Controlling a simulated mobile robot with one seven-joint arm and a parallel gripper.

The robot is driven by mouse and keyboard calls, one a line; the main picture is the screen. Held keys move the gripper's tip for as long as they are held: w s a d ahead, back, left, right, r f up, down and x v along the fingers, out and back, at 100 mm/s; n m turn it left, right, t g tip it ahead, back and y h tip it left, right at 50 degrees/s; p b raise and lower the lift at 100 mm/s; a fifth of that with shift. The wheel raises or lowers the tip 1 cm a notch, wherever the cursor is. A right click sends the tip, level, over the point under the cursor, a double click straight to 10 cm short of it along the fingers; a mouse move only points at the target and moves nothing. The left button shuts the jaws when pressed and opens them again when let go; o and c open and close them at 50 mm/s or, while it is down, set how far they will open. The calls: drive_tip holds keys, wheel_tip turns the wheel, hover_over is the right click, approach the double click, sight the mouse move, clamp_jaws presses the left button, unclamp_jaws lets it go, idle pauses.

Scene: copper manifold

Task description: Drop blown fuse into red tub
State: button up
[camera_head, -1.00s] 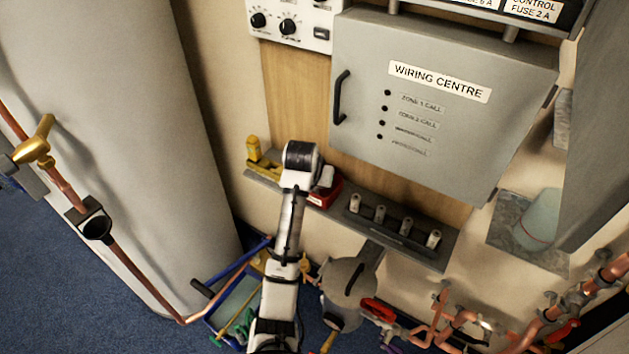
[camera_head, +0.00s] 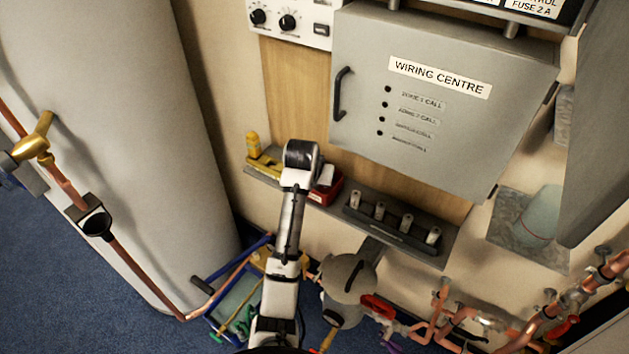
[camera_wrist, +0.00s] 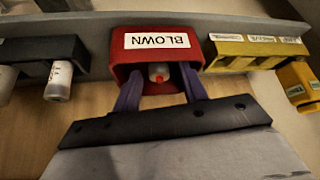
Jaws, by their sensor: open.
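The red tub (camera_wrist: 205,44) carries a white label reading "BLOWN", upside down in the wrist view. It also shows in the head view (camera_head: 329,193), on the grey shelf and partly hidden by my arm. My gripper (camera_wrist: 161,88) is open, its two purple-grey fingers apart at the tub's mouth. A small pale fuse with a red-orange mark (camera_wrist: 159,71) shows between the fingers, apparently inside the tub. I cannot tell whether it touches the tub's floor. In the head view my fingers are hidden by the wrist.
A dark fuse holder with several pale fuses (camera_head: 393,220) sits right of the tub on the shelf. A yellow holder (camera_head: 265,166) is to the left, with a yellow item beside it. The wiring centre cabinet (camera_head: 440,150) is above; copper pipes (camera_head: 545,315) run below right.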

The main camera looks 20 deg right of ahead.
drive_tip(key=v, duration=1.2)
drive_tip(key=shift+r+p, duration=0.3)
drive_tip(key=shift+r, duration=0.05)
drive_tip(key=shift+w, duration=0.1)
